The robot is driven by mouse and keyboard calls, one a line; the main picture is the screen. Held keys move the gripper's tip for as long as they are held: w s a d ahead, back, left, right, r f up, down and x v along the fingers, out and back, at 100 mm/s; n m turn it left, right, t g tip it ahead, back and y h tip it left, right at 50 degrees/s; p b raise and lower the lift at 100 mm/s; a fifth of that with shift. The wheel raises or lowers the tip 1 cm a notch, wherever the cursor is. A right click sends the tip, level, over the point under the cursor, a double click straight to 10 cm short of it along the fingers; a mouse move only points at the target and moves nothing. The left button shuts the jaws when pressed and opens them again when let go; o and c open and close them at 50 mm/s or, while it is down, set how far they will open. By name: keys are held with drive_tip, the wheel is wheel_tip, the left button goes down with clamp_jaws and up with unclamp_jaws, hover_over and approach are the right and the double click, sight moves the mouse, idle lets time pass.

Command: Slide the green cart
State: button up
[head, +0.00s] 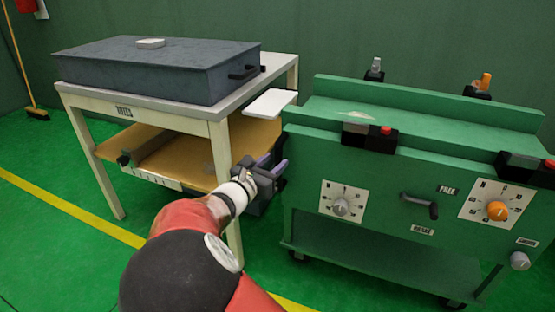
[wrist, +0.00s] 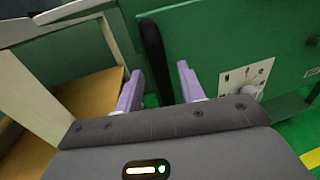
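The green cart (head: 380,180) stands at the right in the head view, on dark casters. Its front panel bears a grey dial (head: 342,206), an orange dial (head: 497,210) and a black crank handle (head: 420,206). My gripper (head: 274,165) is at the cart's left end, between it and the table. In the wrist view its purple fingers are apart. A black upright bar (wrist: 156,60) at the cart's left edge shows between and beyond the fingertips. I cannot tell whether either finger touches it.
A pale table (head: 215,112) stands left of the cart, bearing a dark grey box (head: 150,75). Its lower shelf (head: 180,158) is tan. The gap between table and cart is narrow. A yellow floor line (head: 75,210) crosses the green floor, which is open at the front left.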

drive_tip(key=shift+x, duration=1.4)
drive_tip(key=shift+d, duration=0.1)
clamp_jaws()
